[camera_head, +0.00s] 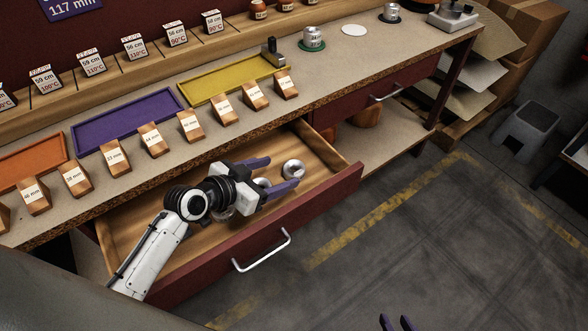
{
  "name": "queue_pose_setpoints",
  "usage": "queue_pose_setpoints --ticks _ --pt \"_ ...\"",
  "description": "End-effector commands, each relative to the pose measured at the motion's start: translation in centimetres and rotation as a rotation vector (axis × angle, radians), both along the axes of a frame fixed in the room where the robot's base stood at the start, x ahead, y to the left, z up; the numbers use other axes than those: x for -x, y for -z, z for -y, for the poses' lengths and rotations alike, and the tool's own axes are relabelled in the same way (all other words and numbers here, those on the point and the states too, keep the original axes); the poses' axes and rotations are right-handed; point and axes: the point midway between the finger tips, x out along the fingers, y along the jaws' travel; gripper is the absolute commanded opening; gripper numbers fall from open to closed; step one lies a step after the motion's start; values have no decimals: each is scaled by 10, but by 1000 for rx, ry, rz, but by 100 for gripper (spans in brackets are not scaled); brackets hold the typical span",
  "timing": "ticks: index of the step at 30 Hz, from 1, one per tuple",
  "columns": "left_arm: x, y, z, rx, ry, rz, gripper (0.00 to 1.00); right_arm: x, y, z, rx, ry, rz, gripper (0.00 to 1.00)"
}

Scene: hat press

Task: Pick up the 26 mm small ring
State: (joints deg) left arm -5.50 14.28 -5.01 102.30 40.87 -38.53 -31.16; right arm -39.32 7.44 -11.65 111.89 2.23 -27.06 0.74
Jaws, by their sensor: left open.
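The open drawer (135,232) holds a few silvery ring-shaped pieces. One ring (293,170) lies clear on the wooden floor, close to the fingertips of my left gripper. A second silvery piece (262,182) shows between the fingers, partly covered. Another is mostly hidden under the gripper body. No size is readable on them, so I cannot tell which is the 26 mm small ring. My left gripper (284,169) is open over the drawer, with nothing visibly held. My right gripper (395,319) shows only its two separated fingertips at the bottom edge, over the floor.
The drawer's red front with its handle (262,252) stands out from the bench. On the bench top are a purple tray (128,128), a yellow tray (226,84) and a row of labelled wooden blocks (190,125). A closed drawer (372,100) is at right.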

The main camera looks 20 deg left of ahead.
Motion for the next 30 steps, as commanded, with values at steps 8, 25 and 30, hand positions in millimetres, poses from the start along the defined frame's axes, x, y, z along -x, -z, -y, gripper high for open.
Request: queue_pose_setpoints --ticks 8,25,30 --pt "-31 15 23 2 -1 1 66 0 2 0 1 -1 0 28" --pt "-36 18 25 -1 0 2 26 0 1 0 1 -2 0 28" --pt "-36 17 25 0 -1 4 18 -1 1 0 0 -2 1 28"
